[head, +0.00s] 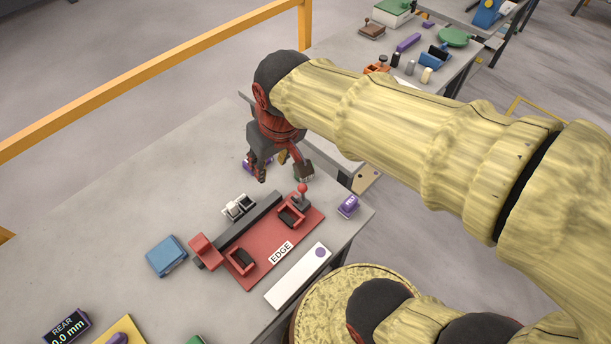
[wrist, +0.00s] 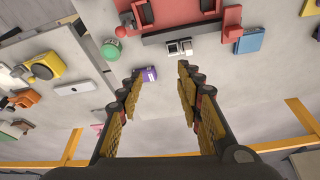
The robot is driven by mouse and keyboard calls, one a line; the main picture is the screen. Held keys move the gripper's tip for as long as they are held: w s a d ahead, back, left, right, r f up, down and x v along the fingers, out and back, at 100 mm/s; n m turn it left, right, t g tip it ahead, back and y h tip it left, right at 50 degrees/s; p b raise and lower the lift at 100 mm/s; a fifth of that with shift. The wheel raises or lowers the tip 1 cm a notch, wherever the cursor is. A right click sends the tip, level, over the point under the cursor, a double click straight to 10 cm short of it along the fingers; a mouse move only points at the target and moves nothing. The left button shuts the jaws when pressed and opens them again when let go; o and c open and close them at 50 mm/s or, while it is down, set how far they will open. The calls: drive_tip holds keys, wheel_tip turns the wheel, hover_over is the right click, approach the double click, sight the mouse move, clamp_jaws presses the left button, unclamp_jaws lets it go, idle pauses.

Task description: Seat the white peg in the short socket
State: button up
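My gripper (head: 283,174) hangs over the stone slab, behind the red fixture. In the wrist view its two fingers (wrist: 158,88) stand wide apart with nothing held between them. A pale cream-white upright cylinder (head: 427,75), which may be the white peg, stands on the far bench beside a grey and a black cylinder. My gripper is well away from it. No short socket can be told for sure. A small white-and-dark pair of blocks (head: 238,207) sits against the fixture's dark bar; it also shows in the wrist view (wrist: 179,47).
The red fixture (head: 257,267), marked EDGE, has upright parts and a red-knobbed lever. A yellow rail (head: 150,80) runs behind.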

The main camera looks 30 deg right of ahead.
drive_tip(key=s+d+r+m+t, duration=0.1)
drive_tip(key=s+d+r+t, duration=0.1)
drive_tip(key=s, duration=0.6)
drive_tip(key=shift+s+d, duration=0.25)
drive_tip(key=shift+d, duration=0.6)
drive_tip(key=shift+f+b, duration=0.45)
drive_tip(key=shift+b, duration=0.05)
